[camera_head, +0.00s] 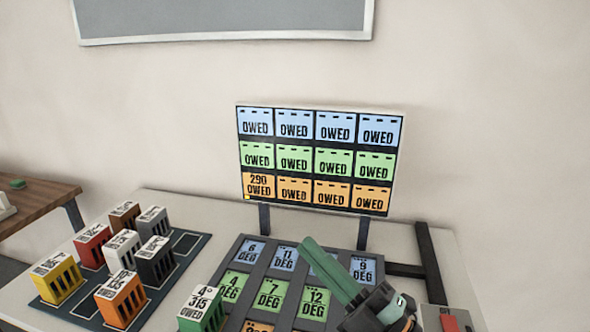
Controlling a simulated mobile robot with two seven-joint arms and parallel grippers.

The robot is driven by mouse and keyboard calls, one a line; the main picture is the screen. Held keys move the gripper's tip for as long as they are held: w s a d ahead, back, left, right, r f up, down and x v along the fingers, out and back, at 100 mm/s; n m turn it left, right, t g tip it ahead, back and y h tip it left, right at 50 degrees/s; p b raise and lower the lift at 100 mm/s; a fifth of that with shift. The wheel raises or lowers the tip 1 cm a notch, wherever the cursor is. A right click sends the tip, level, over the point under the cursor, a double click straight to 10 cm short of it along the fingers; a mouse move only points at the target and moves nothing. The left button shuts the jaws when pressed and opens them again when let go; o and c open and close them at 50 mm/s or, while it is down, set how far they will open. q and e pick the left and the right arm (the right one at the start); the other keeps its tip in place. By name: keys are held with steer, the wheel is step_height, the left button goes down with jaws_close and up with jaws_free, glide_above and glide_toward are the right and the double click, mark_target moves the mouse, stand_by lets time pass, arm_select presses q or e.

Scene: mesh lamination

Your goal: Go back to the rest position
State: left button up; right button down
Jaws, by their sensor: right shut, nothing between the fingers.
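My right gripper (310,246) comes in from the lower right with long green fingers closed together and nothing between them. It is above the dark grid tray (232,265) of blue, green and orange "DEG" cells and covers part of it. My left gripper is out of view. A green block (203,309) marked "4° 315 OWED" stands at the grid's left edge, apart from the gripper. Behind the grid, an upright board (317,149) shows rows of blue, green and orange "OWED" cells; its lower-left cell reads "290 OWED".
At left, a dark tray (184,243) holds several coloured blocks, including yellow (58,277), orange (121,299) and red (92,245) ones. A grey and red box (448,319) sits at lower right, near a black bar (428,262). A wooden table (40,199) stands far left.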

steer(key=w+d+f+m+h, duration=0.2)
steer(key=d+f+m+h, duration=1.2)
steer(key=f+m+h, duration=0.25)
steer(key=s+d+f+m+g, duration=0.1)
steer(key=s+f+g, duration=0.1)
steer(key=s+f, duration=0.1)
steer(key=s+d+f+m+g, duration=0.1)
steer(key=s+f+g, duration=0.1)
steer(key=s+f, duration=0.1)
steer(key=s+d+f+m+g+h, duration=0.1)
steer(key=s+d+f+g, duration=0.1)
steer(key=f, duration=0.3)
steer(key=shift+s+f+g, duration=0.15)
steer(key=shift+s+g, duration=0.15)
steer(key=shift+s, duration=0.4)
steer(key=s+f+m+g, duration=0.1)
steer(key=s+f+g, duration=0.5)
steer(key=s, duration=0.6)
steer(key=w+a+f+t+y, duration=0.1)
steer(key=w+a+f+t, duration=0.1)
steer(key=f, duration=0.3)
steer(key=w+a+f+t+y, duration=0.1)
steer(key=w+a+f+t, duration=0.1)
steer(key=f+t, duration=0.2)
steer(key=shift+w+f+y, duration=0.35)
steer(key=shift+f, duration=0.65)
steer(key=shift+a, duration=0.1)
